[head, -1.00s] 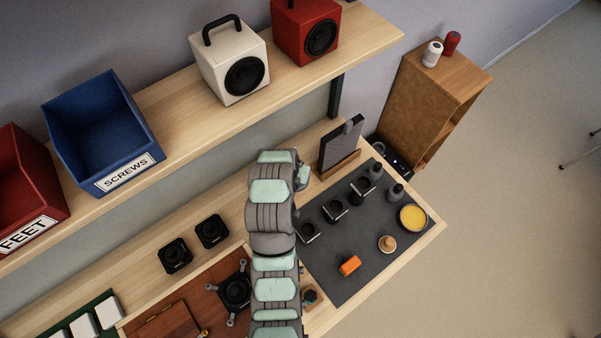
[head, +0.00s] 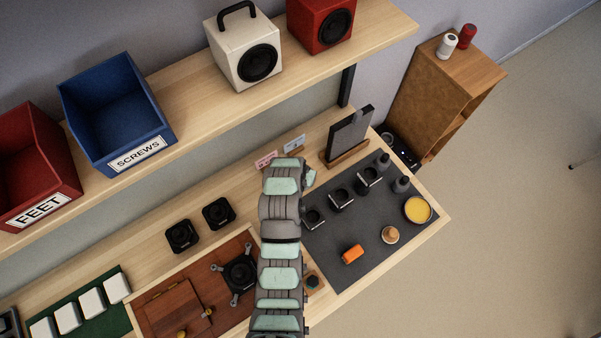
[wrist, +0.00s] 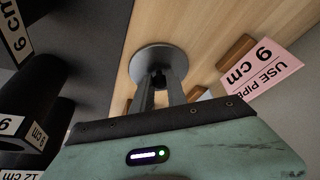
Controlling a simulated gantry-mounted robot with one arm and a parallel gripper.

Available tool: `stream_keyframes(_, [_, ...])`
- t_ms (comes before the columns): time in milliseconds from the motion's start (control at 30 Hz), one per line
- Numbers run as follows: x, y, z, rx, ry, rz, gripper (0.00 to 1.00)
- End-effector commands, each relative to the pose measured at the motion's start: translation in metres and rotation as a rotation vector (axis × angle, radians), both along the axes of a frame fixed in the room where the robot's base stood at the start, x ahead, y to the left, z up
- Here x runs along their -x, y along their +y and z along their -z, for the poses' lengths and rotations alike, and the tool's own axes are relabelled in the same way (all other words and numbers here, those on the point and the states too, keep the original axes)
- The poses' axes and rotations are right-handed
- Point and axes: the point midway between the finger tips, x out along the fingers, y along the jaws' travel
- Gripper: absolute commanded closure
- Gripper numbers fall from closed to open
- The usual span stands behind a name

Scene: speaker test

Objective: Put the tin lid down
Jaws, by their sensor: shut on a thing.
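The tin lid (wrist: 150,60), a round grey disc with a dark knob, shows in the wrist view over the pale wooden bench top. My gripper (wrist: 158,82) is shut on its knob. I cannot tell whether the lid touches the wood. In the head view my own arm hides the gripper and the lid. An open round tin with yellow contents (head: 418,209) stands at the right end of the dark mat.
A pink card (wrist: 264,69) in a wooden holder stands right of the lid in the wrist view. The dark mat (head: 335,245) holds several black parts, an orange block (head: 352,253) and a wooden-knobbed item (head: 390,234). A clipboard stand (head: 348,137) rises behind it. A shelf (head: 185,95) hangs above.

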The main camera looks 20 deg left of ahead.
Motion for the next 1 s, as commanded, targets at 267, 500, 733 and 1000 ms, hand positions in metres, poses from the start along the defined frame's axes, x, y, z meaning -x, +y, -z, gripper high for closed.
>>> stream_keyframes(267, [0.0, 0.0, 0.003, 0.0, 0.0, 0.0, 0.73])
stream_keyframes(500, [0.0, 0.0, 0.003, 0.0, 0.0, 0.0, 0.6])
stream_keyframes(733, [0.0, 0.0, -0.001, 0.0, -0.001, 0.0, 0.6])
stream_keyframes(1000, [0.011, -0.001, -0.027, -0.001, -0.003, 0.001, 0.6])
